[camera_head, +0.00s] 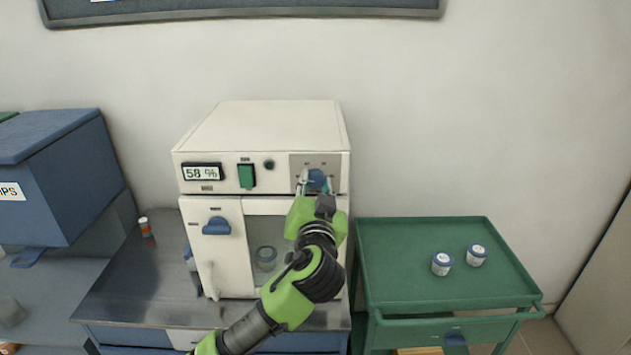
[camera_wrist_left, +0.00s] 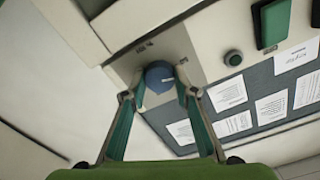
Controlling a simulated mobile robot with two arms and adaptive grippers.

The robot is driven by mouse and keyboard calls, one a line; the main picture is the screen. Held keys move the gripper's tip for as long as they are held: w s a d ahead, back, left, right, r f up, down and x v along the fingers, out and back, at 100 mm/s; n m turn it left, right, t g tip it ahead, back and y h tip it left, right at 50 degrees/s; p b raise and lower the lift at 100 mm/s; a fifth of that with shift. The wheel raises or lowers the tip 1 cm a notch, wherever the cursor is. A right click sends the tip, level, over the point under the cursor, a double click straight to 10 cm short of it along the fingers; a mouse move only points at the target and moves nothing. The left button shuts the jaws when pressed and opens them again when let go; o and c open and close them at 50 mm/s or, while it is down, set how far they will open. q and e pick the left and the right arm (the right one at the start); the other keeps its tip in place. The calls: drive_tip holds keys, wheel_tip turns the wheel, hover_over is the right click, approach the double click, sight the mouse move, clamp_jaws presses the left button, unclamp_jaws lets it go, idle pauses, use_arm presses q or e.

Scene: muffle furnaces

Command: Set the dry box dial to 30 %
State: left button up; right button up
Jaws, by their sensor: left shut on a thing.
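The dry box (camera_head: 262,130) is a cream cabinet standing on the metal bench. Its display (camera_head: 202,172) reads 58 %. The blue dial (camera_head: 316,179) sits on a grey panel at the right of its top front; in the left wrist view the dial (camera_wrist_left: 159,77) shows a white pointer mark. My left gripper (camera_head: 317,186) reaches up to the dial, and in the left wrist view its two fingers (camera_wrist_left: 160,88) stand on either side of the dial, shut on it. My arm hides part of the door. My right gripper is not in view.
The door has a blue latch (camera_head: 217,226). A green cart (camera_head: 430,300) with two jars stands at right. A blue bin (camera_head: 60,175) and a small orange bottle (camera_head: 147,229) are at left.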

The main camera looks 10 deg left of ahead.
use_arm(q)
drive_tip(key=m+p, duration=0.1)
drive_tip(key=m, duration=0.2)
drive_tip(key=shift+r+m+p, duration=0.1)
drive_tip(key=shift+m+p, duration=0.3)
drive_tip(key=m+p, duration=0.2)
drive_tip(key=m, duration=0.1)
drive_tip(key=shift+m, duration=0.3)
drive_tip(key=m+p, duration=0.4)
drive_tip(key=m, duration=0.2)
drive_tip(key=m+p, duration=0.2)
drive_tip(key=m, duration=0.2)
drive_tip(key=shift+f+m+p, duration=0.25)
drive_tip(key=shift+m+p, duration=0.1)
drive_tip(key=shift+m, duration=1.45)
drive_tip(key=o, duration=1.1)
